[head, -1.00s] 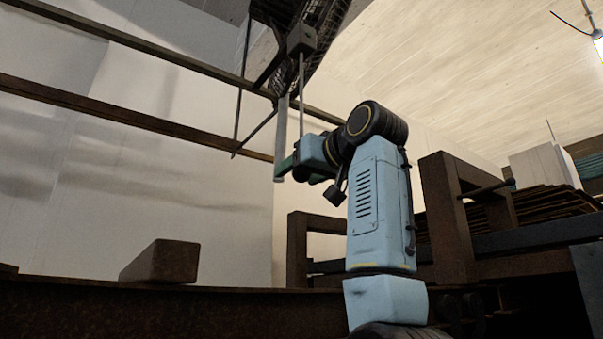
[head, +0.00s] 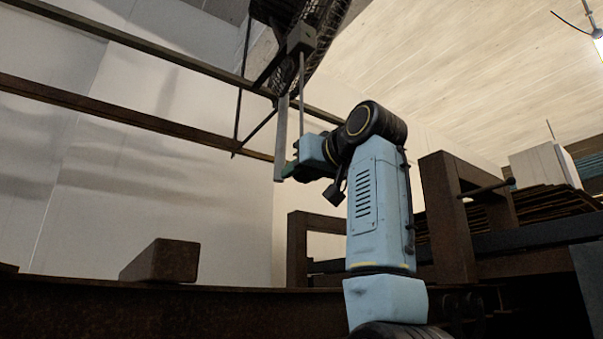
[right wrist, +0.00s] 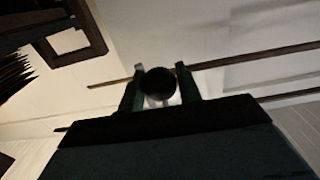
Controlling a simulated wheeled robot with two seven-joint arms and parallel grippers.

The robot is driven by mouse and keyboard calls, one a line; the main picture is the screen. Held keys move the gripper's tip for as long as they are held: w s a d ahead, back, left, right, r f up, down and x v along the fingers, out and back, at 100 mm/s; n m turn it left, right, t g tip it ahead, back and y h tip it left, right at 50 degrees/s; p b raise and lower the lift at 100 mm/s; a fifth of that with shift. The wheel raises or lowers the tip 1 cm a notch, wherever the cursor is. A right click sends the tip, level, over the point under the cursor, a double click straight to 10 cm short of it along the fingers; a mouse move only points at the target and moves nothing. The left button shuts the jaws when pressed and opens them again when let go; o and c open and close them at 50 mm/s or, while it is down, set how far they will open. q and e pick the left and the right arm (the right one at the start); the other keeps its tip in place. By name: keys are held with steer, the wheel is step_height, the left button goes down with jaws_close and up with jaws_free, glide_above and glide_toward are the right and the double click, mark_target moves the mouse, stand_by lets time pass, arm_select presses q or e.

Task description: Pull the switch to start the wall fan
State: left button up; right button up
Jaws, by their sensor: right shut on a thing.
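The wall fan (head: 335,22) is at the top middle of the head view, a dark caged shape cut off by the picture's edge. A small grey box (head: 301,39) sits beside it, and a thin pull rod (head: 301,80) hangs straight down from the box to my right gripper (head: 290,171). In the right wrist view, a dark round knob (right wrist: 157,82) lies between the two green fingers of my right gripper (right wrist: 160,88), which is shut on it. The rod's lower end is hidden in the head view. My left gripper is not in view.
Long rusty rails (head: 130,117) run along the pale wall. A flat grey bar (head: 281,135) hangs close beside my right gripper. A rusty beam with a block (head: 162,261) lies at lower left. A rusty rack (head: 447,215) with stacked sheets stands at right.

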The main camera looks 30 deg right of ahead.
steer(key=shift+f, duration=0.2)
steer(key=shift+f+b, duration=0.9)
steer(key=shift+b, duration=0.05)
steer(key=shift+r+p, duration=1)
steer(key=shift+r, duration=0.15)
steer(key=o, duration=1.1)
steer(key=shift+c, duration=0.2)
